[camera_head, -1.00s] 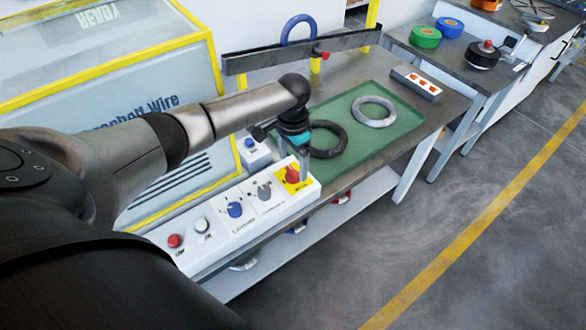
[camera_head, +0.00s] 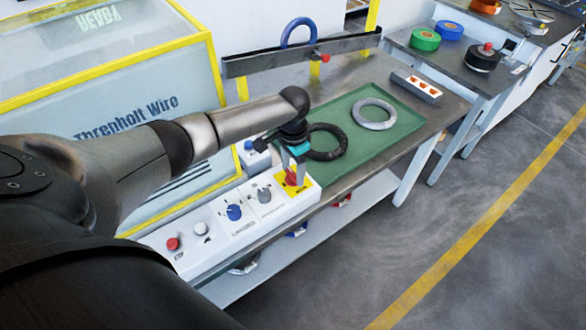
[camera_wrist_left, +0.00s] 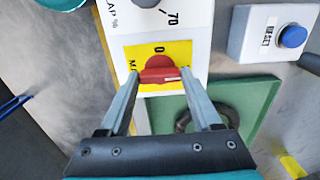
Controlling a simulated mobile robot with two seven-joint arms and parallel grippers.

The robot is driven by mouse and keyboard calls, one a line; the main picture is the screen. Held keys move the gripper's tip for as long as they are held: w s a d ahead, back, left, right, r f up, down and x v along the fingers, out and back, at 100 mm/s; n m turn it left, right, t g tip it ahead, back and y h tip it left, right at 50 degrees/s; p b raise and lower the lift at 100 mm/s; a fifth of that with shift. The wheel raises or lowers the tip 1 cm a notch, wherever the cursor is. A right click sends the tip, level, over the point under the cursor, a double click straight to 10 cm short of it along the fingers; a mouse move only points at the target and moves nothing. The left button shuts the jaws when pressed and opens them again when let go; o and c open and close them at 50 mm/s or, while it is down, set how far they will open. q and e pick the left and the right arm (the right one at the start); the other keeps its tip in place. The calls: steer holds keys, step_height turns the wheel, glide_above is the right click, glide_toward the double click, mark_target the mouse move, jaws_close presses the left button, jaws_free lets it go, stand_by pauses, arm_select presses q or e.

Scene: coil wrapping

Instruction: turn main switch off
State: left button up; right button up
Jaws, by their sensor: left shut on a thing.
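The main switch is a red knob (camera_head: 291,178) on a yellow plate (camera_head: 304,187) at the far end of the white control panel (camera_head: 216,245). In the left wrist view the red knob (camera_wrist_left: 159,66) has its handle lying nearly crosswise, below a "0" mark on the yellow plate (camera_wrist_left: 180,52). My left gripper (camera_head: 297,176) reaches down onto it. In the wrist view my left gripper (camera_wrist_left: 160,76) has one finger at each end of the handle and is shut on it. My right gripper is not in view.
The panel also carries a grey knob (camera_head: 264,193), a blue knob (camera_head: 234,212), a white button (camera_head: 201,228) and a red button (camera_head: 173,244). A blue reset button (camera_wrist_left: 292,36) sits on a separate box. A green mat (camera_head: 396,139) holds a black coil (camera_head: 328,153) and a silver coil (camera_head: 374,113).

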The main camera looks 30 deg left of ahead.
arm_select(q)
steer(key=c, duration=0.5)
steer(key=n+p, duration=0.1)
steer(key=p, duration=0.1)
steer(key=n+p, duration=0.2)
steer(key=shift+r+n, duration=0.2)
steer(key=shift+n, duration=0.1)
steer(key=shift+c, duration=0.2)
steer(key=n+p, duration=0.2)
steer(key=n, duration=0.1)
steer(key=shift+d+n+p, duration=0.1)
steer(key=shift+n+p, duration=0.2)
steer(key=shift+p, duration=0.1)
steer(key=n+p, duration=0.1)
steer(key=n, duration=0.1)
steer(key=shift+f+n, duration=0.1)
steer(key=shift+n, duration=0.3)
steer(key=n+p, duration=0.1)
steer(key=n, duration=0.1)
steer(key=shift+n, duration=0.4)
steer(key=n+p, duration=0.1)
steer(key=n, duration=0.4)
steer(key=shift+n, duration=0.3)
steer(key=o, duration=1.4)
steer(key=shift+f, duration=0.1)
